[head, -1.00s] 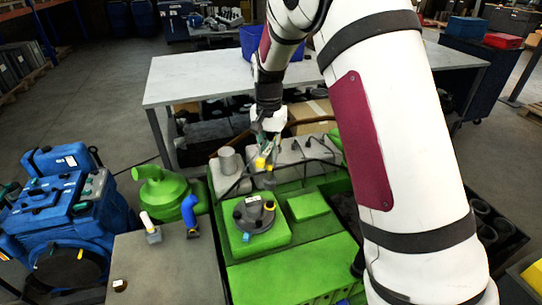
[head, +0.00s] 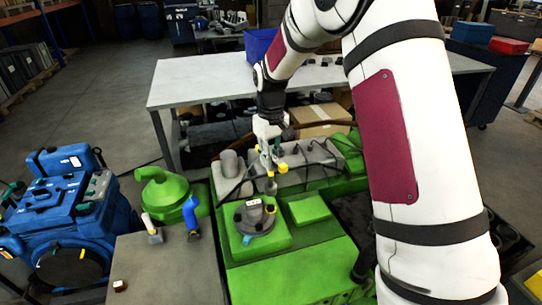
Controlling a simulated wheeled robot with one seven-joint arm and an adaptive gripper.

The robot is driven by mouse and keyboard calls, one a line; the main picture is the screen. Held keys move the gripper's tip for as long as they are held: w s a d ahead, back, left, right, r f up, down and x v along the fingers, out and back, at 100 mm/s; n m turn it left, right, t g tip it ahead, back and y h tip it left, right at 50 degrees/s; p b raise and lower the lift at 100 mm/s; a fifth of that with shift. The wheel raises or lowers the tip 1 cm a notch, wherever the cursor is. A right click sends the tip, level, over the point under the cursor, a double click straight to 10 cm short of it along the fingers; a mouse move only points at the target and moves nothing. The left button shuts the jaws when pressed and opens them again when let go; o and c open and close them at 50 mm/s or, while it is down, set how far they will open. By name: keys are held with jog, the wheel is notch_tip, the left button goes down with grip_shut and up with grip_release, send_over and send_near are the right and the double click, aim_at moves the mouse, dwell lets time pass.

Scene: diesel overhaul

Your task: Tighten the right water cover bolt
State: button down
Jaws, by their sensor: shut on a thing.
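The water cover (head: 243,222) appears to be the grey round housing on a green block of the engine. Small dark and yellow bolt heads sit around its rim; the one on its right side (head: 270,208) is small and partly unclear. My gripper (head: 268,158) points down above and behind the cover. It is shut on a small tool with yellow parts (head: 270,186), whose lower end hangs just above the cover's right side. I cannot tell whether this end touches the bolt.
The green engine (head: 290,268) fills the middle, with grey parts and dark cables behind it. A grey bench (head: 200,85) stands beyond. A blue machine (head: 75,220) is at left. Two handled tools, one blue (head: 190,213) and one white (head: 150,225), stand on a grey top.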

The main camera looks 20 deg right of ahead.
jog(key=n, duration=0.6)
jog(key=shift+f, duration=0.4)
jog(key=n, duration=0.4)
jog(key=shift+f+p, duration=0.3)
jog(key=n, duration=0.4)
jog(key=shift+f+n, duration=0.3)
jog(key=n, duration=0.5)
jog(key=shift+w+f+n, duration=0.1)
jog(key=shift+f+n, duration=0.2)
jog(key=shift+f, duration=0.05)
jog(key=shift+f+b, duration=0.45)
jog(key=shift+f, duration=1.2)
